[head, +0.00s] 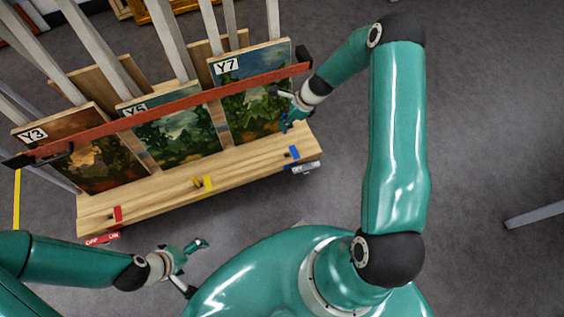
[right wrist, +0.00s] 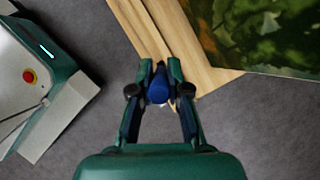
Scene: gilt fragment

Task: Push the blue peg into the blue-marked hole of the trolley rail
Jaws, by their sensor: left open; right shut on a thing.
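The trolley's pale wooden rail (head: 160,200) runs along its front edge, with a small blue mark (head: 294,152) near its right end. My right gripper (head: 289,118) is shut on the blue peg (head: 284,127), above the right end of the trolley and a little behind the blue mark. In the right wrist view the blue peg (right wrist: 158,89) sits between the fingers (right wrist: 160,70), with the wooden edge behind it. The hole is too small or hidden to make out. My left gripper (head: 198,244) is open and empty, in front of the trolley.
Red (head: 117,213) and yellow (head: 203,183) marks lie further left on the rail.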

